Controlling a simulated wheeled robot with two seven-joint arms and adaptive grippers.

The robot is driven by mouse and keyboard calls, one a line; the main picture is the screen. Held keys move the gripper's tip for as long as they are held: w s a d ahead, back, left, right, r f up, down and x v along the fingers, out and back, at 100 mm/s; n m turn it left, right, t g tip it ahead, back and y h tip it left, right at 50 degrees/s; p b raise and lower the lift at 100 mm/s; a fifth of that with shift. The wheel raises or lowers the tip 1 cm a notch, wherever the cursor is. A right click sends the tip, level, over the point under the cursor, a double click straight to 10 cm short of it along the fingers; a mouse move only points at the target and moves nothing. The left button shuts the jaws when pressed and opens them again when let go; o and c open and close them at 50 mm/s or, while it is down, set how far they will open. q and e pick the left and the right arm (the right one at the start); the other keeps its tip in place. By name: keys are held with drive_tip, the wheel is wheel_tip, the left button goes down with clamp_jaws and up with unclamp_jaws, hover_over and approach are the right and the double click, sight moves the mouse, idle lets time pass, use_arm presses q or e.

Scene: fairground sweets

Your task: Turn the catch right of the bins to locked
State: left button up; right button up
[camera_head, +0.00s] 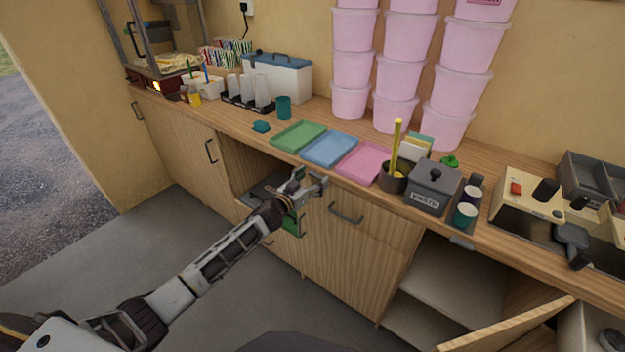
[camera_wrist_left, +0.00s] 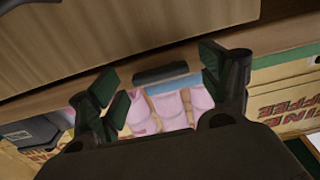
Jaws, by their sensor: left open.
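My left gripper (camera_head: 302,200) is open at the front of the counter, beside the open compartment and left of a drawer handle (camera_head: 345,213). In the left wrist view its two dark green fingers (camera_wrist_left: 160,88) stand apart with nothing held. A short dark bar (camera_wrist_left: 160,73) lies on a wooden edge beyond them, between the fingertips and apart from them. I cannot tell whether this bar is the catch. A green patch (camera_head: 293,226) shows just below the gripper, partly hidden by it. The catch's position cannot be read. My right gripper is not in view.
Green (camera_head: 299,136), blue (camera_head: 330,149) and pink (camera_head: 363,162) trays lie on the counter above the gripper. Stacked pink tubs (camera_head: 398,75) stand behind. A lidded grey box (camera_head: 432,190) is to the right. An open cabinet (camera_head: 450,275) has its door swung out low right.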

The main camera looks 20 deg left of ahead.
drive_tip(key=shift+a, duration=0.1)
use_arm(q)
drive_tip(key=c, duration=0.9)
drive_tip(key=shift+c, duration=0.6)
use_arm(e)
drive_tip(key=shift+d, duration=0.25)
